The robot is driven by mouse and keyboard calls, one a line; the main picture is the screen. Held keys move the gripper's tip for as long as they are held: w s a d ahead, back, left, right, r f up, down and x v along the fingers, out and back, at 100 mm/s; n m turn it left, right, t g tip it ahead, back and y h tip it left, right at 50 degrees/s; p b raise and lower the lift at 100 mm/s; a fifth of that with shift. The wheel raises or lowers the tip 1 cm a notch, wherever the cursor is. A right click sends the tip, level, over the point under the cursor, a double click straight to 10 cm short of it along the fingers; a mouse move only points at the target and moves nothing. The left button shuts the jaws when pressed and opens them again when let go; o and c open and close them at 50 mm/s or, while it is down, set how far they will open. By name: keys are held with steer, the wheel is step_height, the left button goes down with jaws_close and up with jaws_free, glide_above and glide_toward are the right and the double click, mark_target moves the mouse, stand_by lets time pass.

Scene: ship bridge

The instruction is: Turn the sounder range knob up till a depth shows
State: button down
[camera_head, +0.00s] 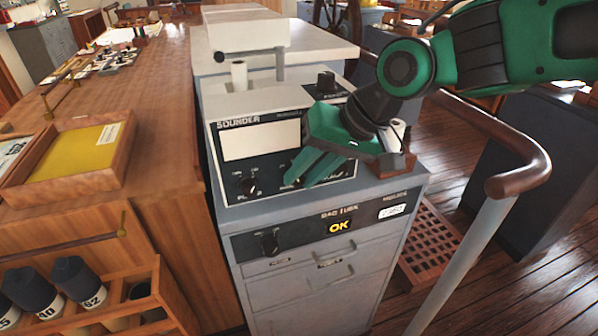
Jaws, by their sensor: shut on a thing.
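The sounder (232,164) is a cabinet-top unit with a dark front panel lettered SOUNDER. Its wide display (260,140) is pale and blank, with no depth showing. A black knob (248,186) with small markings sits at the panel's lower left. My green gripper (308,172) reaches in from the upper right, in front of the panel's right half. Its jaws are shut on a knob there. The fingers hide that knob and its label, so I cannot read its setting or confirm that it is the range knob.
A wooden handrail (518,182) curves close on the right. A wooden counter (165,100) with a tray (120,175) borders the left.

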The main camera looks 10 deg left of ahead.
steer(key=shift+w+d+f+m+g+y, duration=0.15)
steer(key=shift+g+y, duration=0.2)
steer(key=shift+y, duration=0.35)
steer(key=shift+d+f+m+g+y, duration=0.15)
steer(key=shift+g+y, duration=0.2)
steer(key=shift+y, duration=0.35)
steer(key=c, duration=1.5)
jaws_free()
steer(key=shift+r, duration=0.1)
steer(key=shift+d+r, duration=0.2)
steer(key=v, duration=1)
steer(key=shift+w+d, duration=0.1)
steer(key=shift+d, duration=0.15)
